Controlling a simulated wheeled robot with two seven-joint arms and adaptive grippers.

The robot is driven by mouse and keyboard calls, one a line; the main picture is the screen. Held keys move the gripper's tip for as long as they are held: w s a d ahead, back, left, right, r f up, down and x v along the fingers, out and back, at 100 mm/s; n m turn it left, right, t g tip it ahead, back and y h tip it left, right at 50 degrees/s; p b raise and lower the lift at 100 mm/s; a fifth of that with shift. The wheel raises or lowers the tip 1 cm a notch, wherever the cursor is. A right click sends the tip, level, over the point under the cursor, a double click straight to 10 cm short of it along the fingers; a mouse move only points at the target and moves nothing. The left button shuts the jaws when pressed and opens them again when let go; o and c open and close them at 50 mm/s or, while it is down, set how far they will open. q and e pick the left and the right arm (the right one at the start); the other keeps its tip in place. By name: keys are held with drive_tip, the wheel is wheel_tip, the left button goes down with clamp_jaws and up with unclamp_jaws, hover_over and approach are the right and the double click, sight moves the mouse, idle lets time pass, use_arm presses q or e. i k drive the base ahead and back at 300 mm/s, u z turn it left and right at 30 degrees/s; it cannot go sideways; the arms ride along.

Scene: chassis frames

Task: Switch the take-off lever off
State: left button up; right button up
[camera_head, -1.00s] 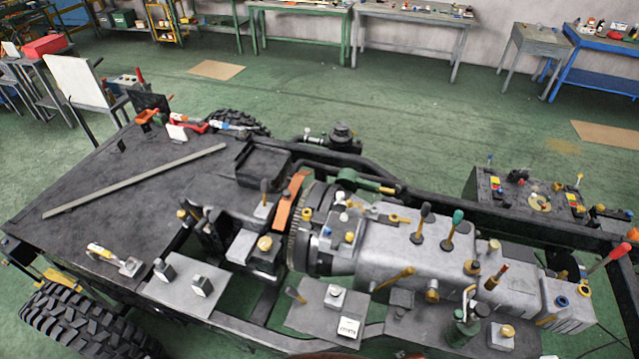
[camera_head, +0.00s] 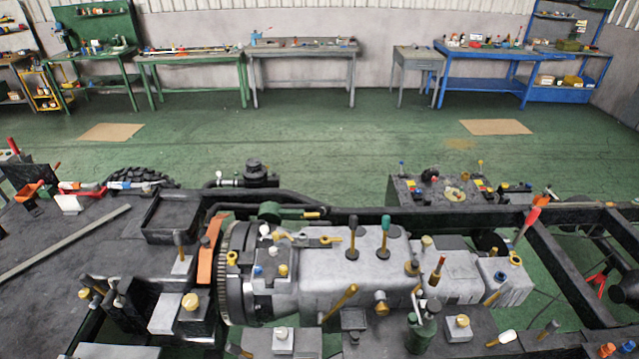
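A grey gearbox housing (camera_head: 330,270) lies across the chassis frame and carries several levers. A lever with a black knob (camera_head: 352,232) and a lever with a green knob (camera_head: 385,228) stand upright on its top. A yellow lever (camera_head: 342,300) leans up to the right on its near side. A lever with a red-brown grip (camera_head: 437,268) stands towards its right end. A long red-handled lever (camera_head: 527,224) tilts up to the right beyond it. No readable label marks which one is the take-off lever. Neither of my grippers is in view.
The dark chassis rail (camera_head: 460,217) runs behind the gearbox. A panel with small controls (camera_head: 440,192) stands behind the rail. An orange bar (camera_head: 210,250) stands beside the toothed flywheel (camera_head: 232,270). Workbenches (camera_head: 300,52) line the wall. The green floor between is mostly clear.

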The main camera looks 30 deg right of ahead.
sight(509, 286)
drive_tip(key=z, duration=1.65)
drive_tip(key=k, duration=0.5)
drive_tip(key=z, duration=1.95)
drive_tip(key=i, duration=1)
drive_tip(key=z, duration=0.05)
